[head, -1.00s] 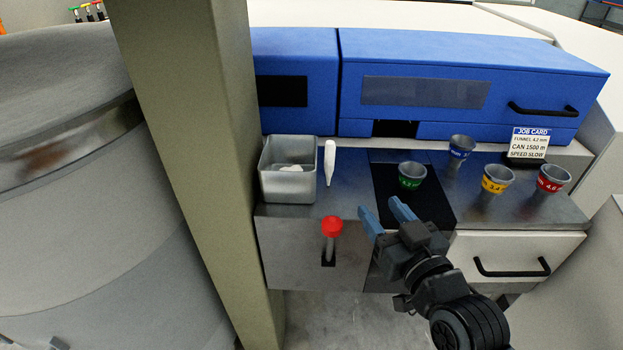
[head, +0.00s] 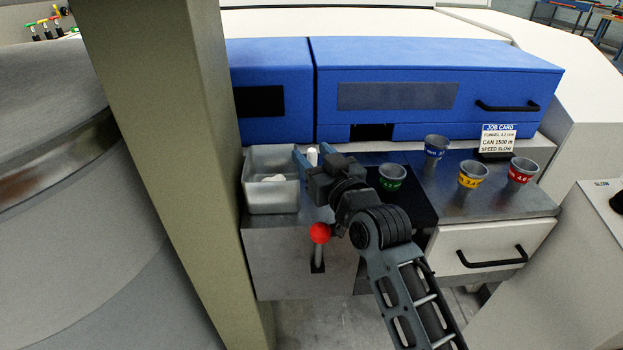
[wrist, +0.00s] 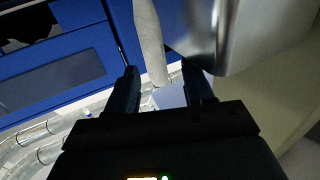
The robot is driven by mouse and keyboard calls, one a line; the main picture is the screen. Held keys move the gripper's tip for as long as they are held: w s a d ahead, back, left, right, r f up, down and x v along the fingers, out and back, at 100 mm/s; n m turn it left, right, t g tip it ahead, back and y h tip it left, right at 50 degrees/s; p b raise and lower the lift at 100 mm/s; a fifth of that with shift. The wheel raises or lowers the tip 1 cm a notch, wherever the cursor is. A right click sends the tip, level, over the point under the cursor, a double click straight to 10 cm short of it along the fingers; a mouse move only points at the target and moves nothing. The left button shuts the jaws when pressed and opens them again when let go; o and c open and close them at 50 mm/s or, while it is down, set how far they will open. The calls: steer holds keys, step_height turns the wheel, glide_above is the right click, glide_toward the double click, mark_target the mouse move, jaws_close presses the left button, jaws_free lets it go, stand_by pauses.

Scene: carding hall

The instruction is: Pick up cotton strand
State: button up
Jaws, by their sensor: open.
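The white cotton strand (head: 312,157) is at the metal bin's right side on the steel worktop. Only its upper end shows in the head view, past my gripper (head: 313,154); the rest is hidden. In the wrist view the strand (wrist: 149,42) is a pale, slim shape reaching down between the two fingers of my gripper (wrist: 160,72). My gripper is open, with one finger on each side of the strand. Gaps show beside it, so the fingers are not closed on it.
The metal bin (head: 272,205) with white material (head: 272,178) stands close left of my gripper. A red-knobbed lever (head: 319,233) is below. Green (head: 392,178), blue (head: 436,146), yellow (head: 472,174) and red (head: 521,170) funnels stand right. A pillar (head: 165,150) rises at left.

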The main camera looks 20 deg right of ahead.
steer(key=shift+w, duration=0.75)
steer(key=shift+c, duration=0.3)
jaws_close()
